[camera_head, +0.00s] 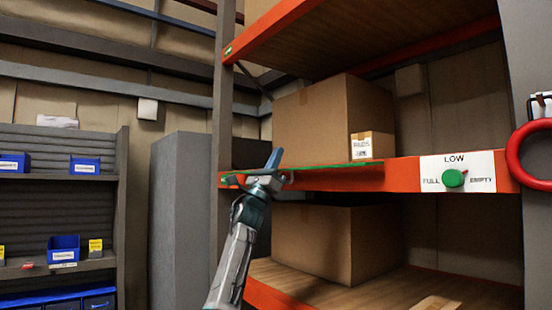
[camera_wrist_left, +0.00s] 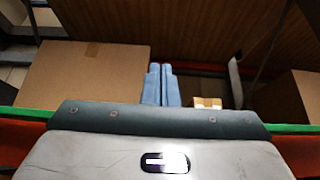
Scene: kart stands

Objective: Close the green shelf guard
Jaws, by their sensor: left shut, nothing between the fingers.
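The green shelf guard (camera_head: 335,165) is a thin green bar along the front edge of the middle orange shelf. It lies low and nearly level, in front of the boxes. In the left wrist view its green strip (camera_wrist_left: 22,114) shows on both sides of my wrist, which hides its middle. My left gripper (camera_head: 276,157) is at the guard's left half, fingers pointing up. In the left wrist view its blue fingers (camera_wrist_left: 161,70) are together and empty, pointing into the shelf. I cannot tell whether the gripper touches the guard. My right gripper is not in view.
A large carton (camera_head: 325,120) and a small box (camera_head: 372,146) stand on the middle shelf. Another carton (camera_head: 315,243) is on the shelf below. A LOW sign with a green knob (camera_head: 454,178) is on the orange beam, and a red ring (camera_head: 520,157) hangs at right.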

